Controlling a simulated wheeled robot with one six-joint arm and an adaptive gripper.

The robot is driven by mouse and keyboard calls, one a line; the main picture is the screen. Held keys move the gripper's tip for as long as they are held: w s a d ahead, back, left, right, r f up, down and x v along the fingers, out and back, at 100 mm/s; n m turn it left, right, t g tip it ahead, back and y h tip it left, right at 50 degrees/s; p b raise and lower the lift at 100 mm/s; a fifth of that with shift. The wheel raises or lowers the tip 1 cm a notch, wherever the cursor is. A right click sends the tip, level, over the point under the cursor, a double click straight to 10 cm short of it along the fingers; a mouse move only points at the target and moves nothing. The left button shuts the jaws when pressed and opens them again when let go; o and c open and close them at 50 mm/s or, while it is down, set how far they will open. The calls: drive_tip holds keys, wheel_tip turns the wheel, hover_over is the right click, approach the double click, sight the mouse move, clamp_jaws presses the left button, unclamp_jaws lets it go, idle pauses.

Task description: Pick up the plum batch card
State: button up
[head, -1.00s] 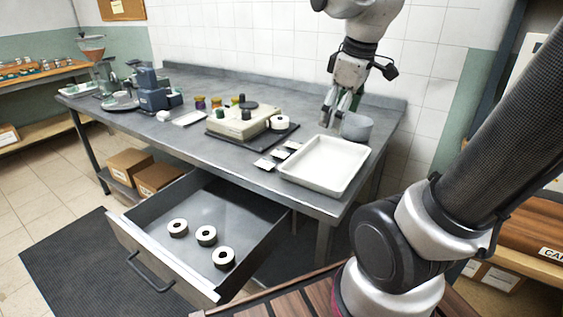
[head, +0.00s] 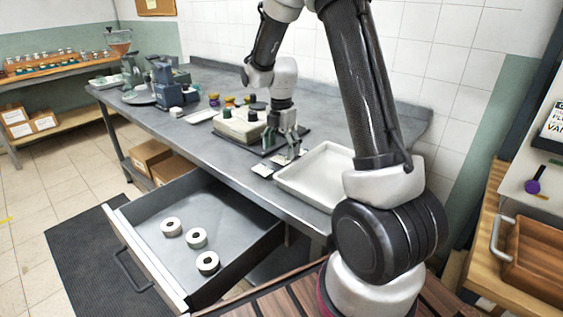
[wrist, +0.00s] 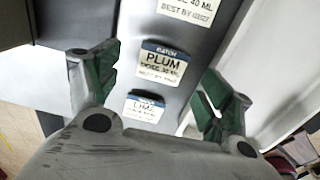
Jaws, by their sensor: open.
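The plum batch card (wrist: 162,64) is a small white card with a dark blue top band reading PLUM in the wrist view. It lies flat on the grey bench, between a lime card (wrist: 145,107) and another card (wrist: 188,10) whose name is cut off. My gripper (wrist: 156,82) is open and empty, its green-padded fingers on either side of the plum and lime cards. In the head view my gripper (head: 281,150) points down over the row of cards. The lettering is too small to read there, and the fingers partly hide the row.
A white tray (head: 322,168) stands close to the right of the cards. A beige device (head: 238,126) on a dark mat is close on the left. Below, an open drawer (head: 215,215) holds three tape-like rolls (head: 196,238).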

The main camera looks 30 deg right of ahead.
sight(282, 159)
wheel_tip(282, 159, down, 3)
drive_tip(key=shift+s+f, duration=0.1)
drive_tip(key=shift+f, duration=0.05)
drive_tip(key=c, duration=1.1)
